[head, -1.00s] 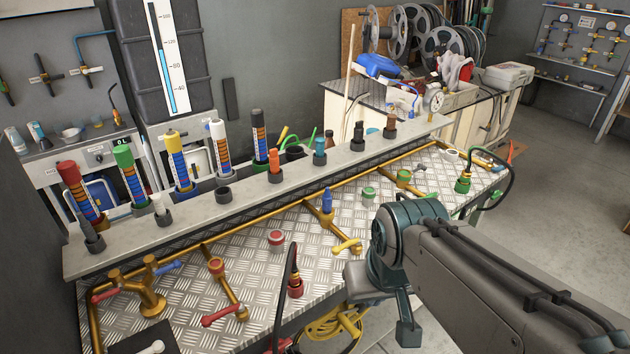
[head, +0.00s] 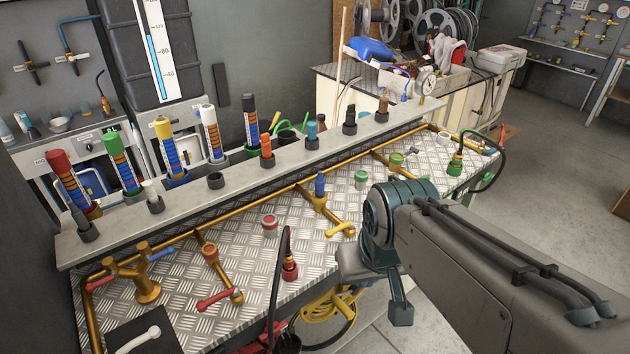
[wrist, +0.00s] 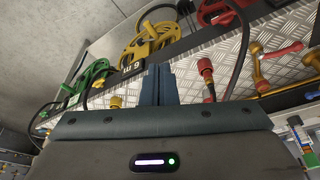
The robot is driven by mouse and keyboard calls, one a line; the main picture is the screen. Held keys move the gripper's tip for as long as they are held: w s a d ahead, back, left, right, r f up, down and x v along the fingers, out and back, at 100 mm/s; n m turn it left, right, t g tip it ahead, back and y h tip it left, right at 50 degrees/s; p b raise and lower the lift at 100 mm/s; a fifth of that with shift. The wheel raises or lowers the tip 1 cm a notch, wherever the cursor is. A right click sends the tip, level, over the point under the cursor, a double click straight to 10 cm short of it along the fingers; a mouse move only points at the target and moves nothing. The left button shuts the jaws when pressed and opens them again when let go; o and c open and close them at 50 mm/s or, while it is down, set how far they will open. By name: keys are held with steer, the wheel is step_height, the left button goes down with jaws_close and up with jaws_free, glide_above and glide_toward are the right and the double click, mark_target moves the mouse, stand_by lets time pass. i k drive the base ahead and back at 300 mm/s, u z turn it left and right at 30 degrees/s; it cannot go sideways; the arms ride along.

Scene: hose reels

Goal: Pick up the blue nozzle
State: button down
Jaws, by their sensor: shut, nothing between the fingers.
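A small blue nozzle-like piece (head: 320,183) stands upright on a brass pipe fitting on the bench, left of my arm in the head view. A teal-blue nozzle (head: 312,131) stands in a dark holder on the grey rack shelf behind it. I cannot tell for certain which of the two is the blue nozzle. My gripper (wrist: 158,72) shows in the wrist view with its two dark fingers together, empty, over the bench's front side.
The patterned metal bench (head: 215,260) carries brass pipes, a red-collared hose end (head: 290,268) and a red-handled valve (head: 217,299). Orange (head: 267,150), black (head: 350,119) and brown (head: 383,104) nozzles stand along the rack. Open floor (head: 560,190) lies to the right.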

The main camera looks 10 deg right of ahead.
mark_target(320, 181)
steer(key=z, duration=0.55)
steer(key=k, duration=0.65)
steer(key=z, duration=0.8)
steer(key=i, duration=1.75)
steer(key=u, duration=1.25)
steer(key=i, duration=0.45)
steer(key=u, duration=0.5)
